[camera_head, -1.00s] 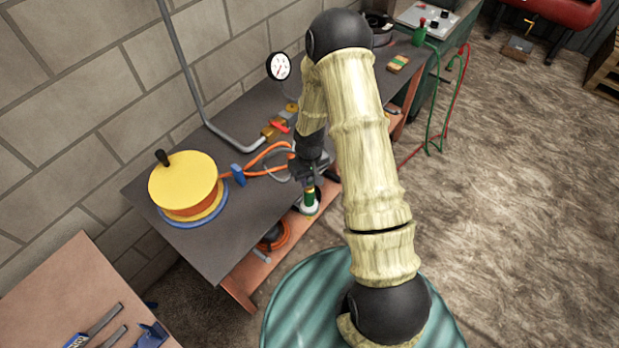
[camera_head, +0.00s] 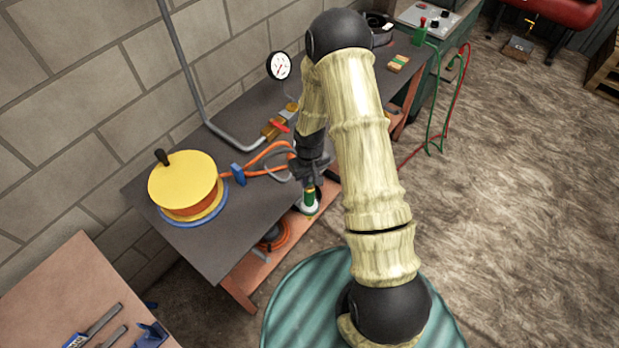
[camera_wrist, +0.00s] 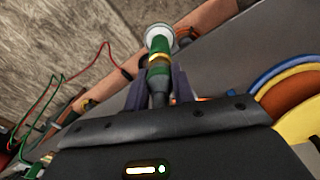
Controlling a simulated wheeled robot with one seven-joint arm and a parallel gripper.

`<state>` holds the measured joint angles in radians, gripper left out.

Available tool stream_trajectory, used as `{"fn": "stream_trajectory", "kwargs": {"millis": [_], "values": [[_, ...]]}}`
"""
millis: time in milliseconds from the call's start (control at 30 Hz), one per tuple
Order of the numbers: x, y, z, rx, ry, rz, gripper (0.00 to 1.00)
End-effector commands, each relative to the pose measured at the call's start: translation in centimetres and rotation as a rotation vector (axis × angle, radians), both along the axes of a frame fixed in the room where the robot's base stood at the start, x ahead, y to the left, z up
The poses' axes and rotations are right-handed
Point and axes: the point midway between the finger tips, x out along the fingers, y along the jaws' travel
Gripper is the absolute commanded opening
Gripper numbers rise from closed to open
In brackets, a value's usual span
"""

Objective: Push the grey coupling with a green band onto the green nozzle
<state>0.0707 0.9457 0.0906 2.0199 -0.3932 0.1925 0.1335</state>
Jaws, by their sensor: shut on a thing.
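My gripper (camera_wrist: 156,93) is shut on the grey coupling (camera_wrist: 157,86), which has a green band near its front end. The green nozzle (camera_wrist: 160,46) stands straight ahead of the coupling in the wrist view, on a pale round flange, with a brass-coloured ring between the two greens. The coupling and nozzle look in line and close together; I cannot tell whether they touch or overlap. In the head view the green nozzle (camera_head: 309,197) shows at the bench's front edge, just below my gripper (camera_head: 309,180). The coupling is mostly hidden there by my gripper.
A yellow hose reel (camera_head: 184,178) stands on the left of the dark bench (camera_head: 205,245). An orange hose (camera_head: 262,158) and grey hose loop lie behind my gripper. A brass valve with a red handle (camera_head: 280,126) and a gauge (camera_head: 279,66) are near the wall.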

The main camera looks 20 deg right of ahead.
Motion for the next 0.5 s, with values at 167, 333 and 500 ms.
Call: {"fn": "stream_trajectory", "kwargs": {"millis": [167,333,500], "values": [[0.02,0.0,-0.36,0.0,0.0,0.0,0.05],[0.02,0.0,-0.63,0.0,-0.001,0.0,0.05],[0.03,0.01,-0.84,0.0,-0.001,0.0,0.27]]}}
